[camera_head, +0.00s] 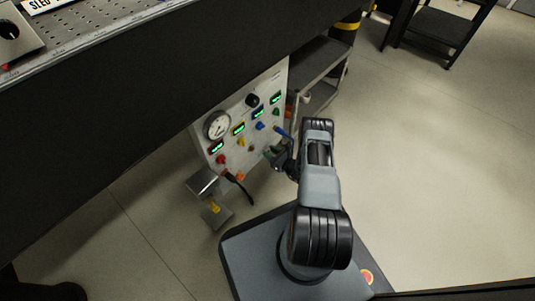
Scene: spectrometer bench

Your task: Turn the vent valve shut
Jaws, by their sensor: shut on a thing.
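A pale instrument panel (232,118) stands upright under the dark bench, with a round gauge, green displays and coloured knobs. My gripper (273,153) is at the panel's lower right, shut on a small part there that I take to be the vent valve. My gripper and wrist hide most of that part. A blue lever-like piece (281,131) shows just above my gripper. The labels are too small to read, so I cannot tell the valve's exact angle.
The dark bench edge (130,95) runs diagonally above the panel. A metal bracket with a yellow part (214,208) sits below left of the panel. A grey shelf (318,68) stands right of it. Open floor lies to the right.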

